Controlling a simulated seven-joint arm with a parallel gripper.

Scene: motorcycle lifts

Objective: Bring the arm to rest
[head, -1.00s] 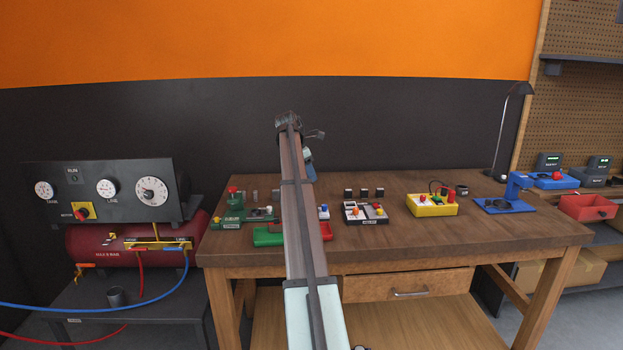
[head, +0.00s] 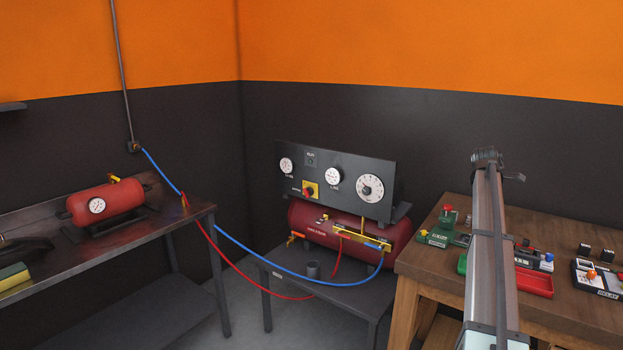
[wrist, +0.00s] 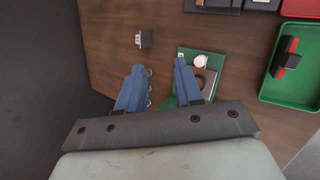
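My arm (head: 490,240) reaches forward from the bottom edge over the left part of the wooden workbench (head: 410,262) in the head view. The fingers of my gripper are not clearly visible there. In the wrist view, my gripper (wrist: 160,80) has its two blue fingers apart, with bare bench top showing between them. It holds nothing. Below the right finger is a green-based fixture (wrist: 214,62) with a white round knob. A small grey block (wrist: 146,39) lies beyond the left finger. Height above the bench is hard to tell.
A green tray (wrist: 301,92) holding a red and black part is right in the wrist view. In the head view, a red compressor tank (head: 300,222) with a gauge panel (head: 335,180) stands left of the bench. Hoses run to a dark table (head: 110,240) with a small red tank (head: 105,203).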

